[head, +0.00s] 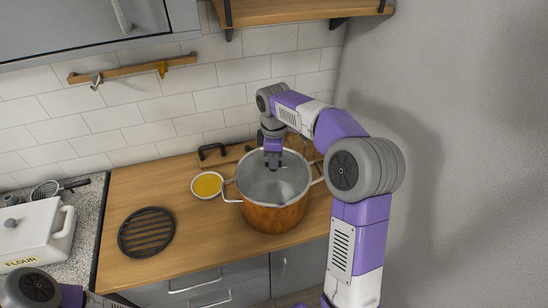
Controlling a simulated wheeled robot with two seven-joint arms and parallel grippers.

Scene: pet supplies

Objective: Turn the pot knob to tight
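A copper-coloured pot (275,218) with a pale metal rim and side handles stands on the wooden counter (195,240). Its top shows as a grey surface; I cannot tell whether this is the inside or a lid. No knob can be made out clearly. My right gripper (273,163) points down over the far part of the pot's top. Its fingers are small and dark, and I cannot tell whether they are open, shut or touching anything. Part of my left arm shows in the bottom left corner; its gripper is out of view.
A bowl of yellow food (207,185) stands close left of the pot. A black round trivet (146,232) lies further left. A white flour box (36,232) stands on the speckled worktop. A wooden board (222,158) leans at the wall. A grey wall bounds the right.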

